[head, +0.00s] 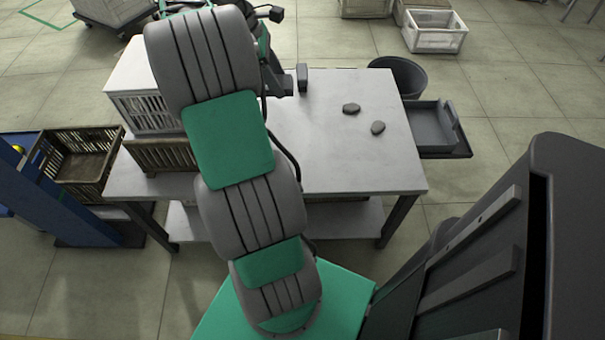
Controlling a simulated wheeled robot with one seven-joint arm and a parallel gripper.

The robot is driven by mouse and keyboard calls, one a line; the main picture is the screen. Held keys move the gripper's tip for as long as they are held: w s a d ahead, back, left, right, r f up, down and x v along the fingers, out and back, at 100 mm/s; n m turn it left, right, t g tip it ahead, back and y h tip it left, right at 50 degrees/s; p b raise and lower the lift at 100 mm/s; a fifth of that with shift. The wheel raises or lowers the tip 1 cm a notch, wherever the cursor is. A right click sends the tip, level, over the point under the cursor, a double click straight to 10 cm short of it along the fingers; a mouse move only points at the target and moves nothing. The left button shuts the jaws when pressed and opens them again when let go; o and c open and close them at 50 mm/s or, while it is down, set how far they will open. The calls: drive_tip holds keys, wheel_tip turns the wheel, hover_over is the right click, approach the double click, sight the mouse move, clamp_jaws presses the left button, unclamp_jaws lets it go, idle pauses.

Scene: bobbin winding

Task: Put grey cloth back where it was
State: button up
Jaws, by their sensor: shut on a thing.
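My arm rises in front of the table and covers much of its left half. My gripper cannot be made out behind it, and neither can anything held in it. Dark parts (284,84) show just right of the arm near the table's back edge; I cannot tell whether they belong to my gripper or to a device. Two small dark grey lumps, one (351,109) farther back and one (378,127) nearer, lie apart on the right half of the table (345,165). I cannot tell whether either is cloth. No grey cloth is clearly recognisable.
A small dark block (302,77) stands at the table's back edge. A white crate (145,112) and a brown slatted crate (160,156) are at the left. A grey tray (424,128) and a dark bin (402,74) are beyond the right edge. The table's right front is clear.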

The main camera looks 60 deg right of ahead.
drive_tip(key=s+a+f+b, duration=0.1)
drive_tip(key=s+a+f, duration=1.2)
drive_tip(key=s+a, duration=0.2)
drive_tip(key=b, duration=0.6)
hover_over(310, 171)
drive_tip(key=w, duration=0.1)
drive_tip(key=f, duration=1)
drive_tip(key=shift+a, duration=0.35)
wheel_tip(310, 171, down, 3)
drive_tip(key=shift+w+d+f+b, duration=0.1)
drive_tip(key=shift+d+f+b, duration=0.1)
drive_tip(key=shift+b, duration=0.7)
drive_tip(key=shift+r, duration=0.15)
